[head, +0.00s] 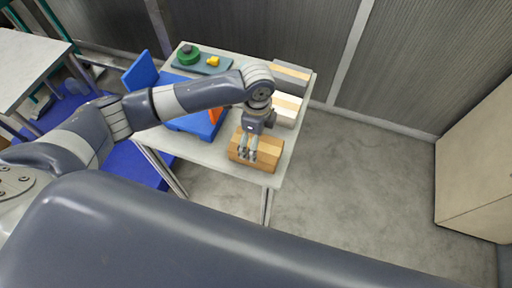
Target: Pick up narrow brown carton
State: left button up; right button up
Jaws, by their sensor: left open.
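A narrow brown carton (268,158) with a lighter tape band lies at the front right corner of a light table. My left gripper (246,157) points down at the carton's left half, its fingers apart. The fingertips overlap the carton in the picture; I cannot tell whether they touch it or are just above it. My right gripper is out of view.
Behind the carton on the table (205,152) are a white carton (287,107) and a grey carton (291,77). My left arm partly covers a blue bin (208,127) with an orange thing. A teal tray (210,66) holds green and yellow pieces. Open floor lies right.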

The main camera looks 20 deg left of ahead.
pick_arm(q)
jog(key=f, duration=0.4)
jog(key=shift+s+p, duration=0.3)
jog(key=shift+p, duration=0.1)
jog(key=c, duration=1.4)
